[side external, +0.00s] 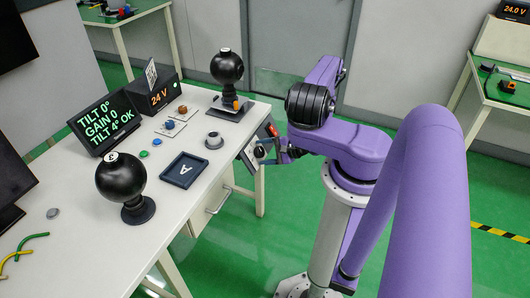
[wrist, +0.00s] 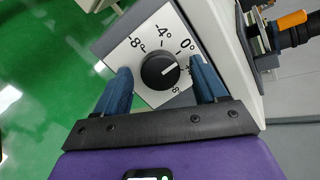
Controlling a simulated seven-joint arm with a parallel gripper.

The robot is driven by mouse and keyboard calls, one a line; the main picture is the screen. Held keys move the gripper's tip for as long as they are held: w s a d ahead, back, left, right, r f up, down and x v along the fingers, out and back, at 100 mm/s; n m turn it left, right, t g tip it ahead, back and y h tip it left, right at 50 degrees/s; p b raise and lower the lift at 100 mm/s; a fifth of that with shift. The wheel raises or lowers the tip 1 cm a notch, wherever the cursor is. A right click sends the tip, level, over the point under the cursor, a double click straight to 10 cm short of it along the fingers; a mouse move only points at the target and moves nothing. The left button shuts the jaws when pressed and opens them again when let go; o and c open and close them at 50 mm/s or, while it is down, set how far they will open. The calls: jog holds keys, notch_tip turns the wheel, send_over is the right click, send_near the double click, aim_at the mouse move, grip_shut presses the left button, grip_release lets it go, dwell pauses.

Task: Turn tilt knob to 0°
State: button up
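The tilt knob (wrist: 160,71) is a round black dial with a white pointer line, on a white plate marked from -8° through 0° to 8. Its line points right and slightly up, below the 0° mark and towards the 4° side. In the side external view the knob (side external: 259,152) is on a box at the table's right end. My gripper (wrist: 161,66) is open, with one blue finger on each side of the knob; gaps show between fingers and knob. My gripper (side external: 272,150) also shows in the side view. The display (side external: 103,123) reads TILT 0°, GAIN 0, TILT 4° OK.

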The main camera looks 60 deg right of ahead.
jog(key=v, duration=1.7)
jog(key=shift+s+r, duration=0.15)
jog(key=shift+s, duration=0.05)
